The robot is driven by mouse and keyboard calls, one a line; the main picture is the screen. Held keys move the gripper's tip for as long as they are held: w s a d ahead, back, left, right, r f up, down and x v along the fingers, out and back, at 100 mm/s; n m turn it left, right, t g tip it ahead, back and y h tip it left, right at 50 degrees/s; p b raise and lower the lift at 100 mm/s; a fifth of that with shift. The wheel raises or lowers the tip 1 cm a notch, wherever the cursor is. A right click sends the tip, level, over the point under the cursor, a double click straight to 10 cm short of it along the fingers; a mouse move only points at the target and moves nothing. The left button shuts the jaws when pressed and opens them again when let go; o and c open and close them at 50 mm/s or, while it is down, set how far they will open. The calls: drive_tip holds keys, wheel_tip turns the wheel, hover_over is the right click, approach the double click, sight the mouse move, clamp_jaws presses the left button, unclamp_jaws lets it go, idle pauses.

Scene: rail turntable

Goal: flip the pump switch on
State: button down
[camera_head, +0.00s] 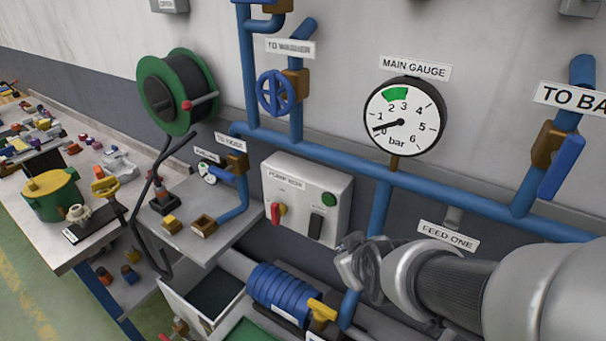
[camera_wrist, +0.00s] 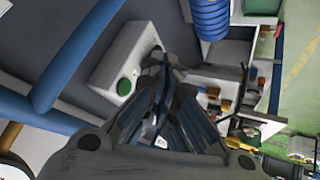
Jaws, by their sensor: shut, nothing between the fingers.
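The pump box (camera_head: 296,178) is a pale control box on the wall, left of my gripper in the head view. It carries a red handle on yellow (camera_head: 277,212) at lower left, a black switch (camera_head: 316,225) at lower right and a green round button (camera_head: 329,199) above it. My gripper (camera_head: 347,258) is shut and empty, just right of and below the box; contact cannot be told. In the wrist view the pump box (camera_wrist: 118,62) and green button (camera_wrist: 124,87) lie left of my gripper (camera_wrist: 162,66); its fingers hide part of the box.
Blue pipes (camera_head: 330,163) run along the wall above the box. The main gauge (camera_head: 405,116) has its needle near zero. Below are a blue hose coil (camera_head: 278,292), a yellow handle (camera_head: 321,310) and a drawer (camera_head: 190,307). A shelf (camera_head: 180,200) with small parts stands left.

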sight(315, 227)
drive_tip(key=w+a+f+n+t+p, duration=0.2)
drive_tip(key=w+a+f+n+t, duration=0.3)
drive_tip(key=w+f, duration=0.3)
drive_tip(key=s+a+f+n+t+y+p, duration=0.2)
drive_tip(key=s+f+n, duration=0.2)
drive_tip(key=n, duration=0.4)
drive_tip(key=shift+s+a+f+t+y, duration=0.15)
drive_tip(key=shift+a+f+t+y, duration=0.1)
drive_tip(key=shift+f+t+y, duration=0.1)
drive_tip(key=d+b+x, duration=0.1)
drive_tip(key=b+x, duration=0.1)
drive_tip(key=x, duration=0.4)
drive_tip(key=d+b+x, duration=0.1)
drive_tip(key=b+x, duration=0.2)
drive_tip(key=x, duration=0.4)
drive_tip(key=shift+w+d+b, duration=0.2)
drive_tip(key=shift+d+b, duration=0.1)
drive_tip(key=shift+d, duration=0.1)
